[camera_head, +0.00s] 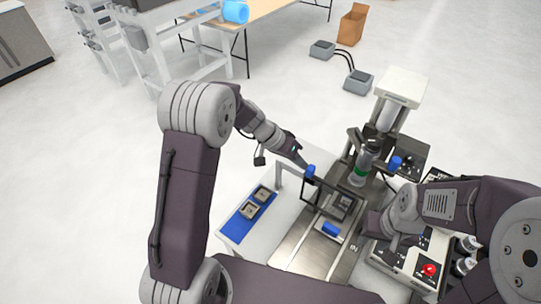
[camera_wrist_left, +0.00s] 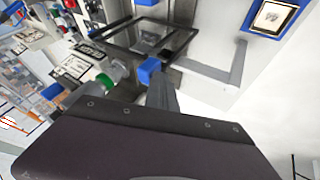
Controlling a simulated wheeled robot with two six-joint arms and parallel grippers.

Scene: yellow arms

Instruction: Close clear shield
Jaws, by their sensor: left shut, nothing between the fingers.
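The clear shield (camera_head: 311,203) is a see-through panel in a dark frame on the machine. It stands raised at a tilt in the head view. It also shows at the top of the left wrist view (camera_wrist_left: 118,47). My left gripper (camera_head: 309,171) is shut and empty, its blue tips at the shield's upper edge. In the left wrist view the blue tips (camera_wrist_left: 148,70) overlap the frame's near edge; I cannot tell whether they touch it.
A blue tray (camera_head: 236,231) with two square parts lies on the white table to the left. A machine column (camera_head: 397,90) stands behind the shield. A control box with a red button (camera_head: 429,269) is at the right.

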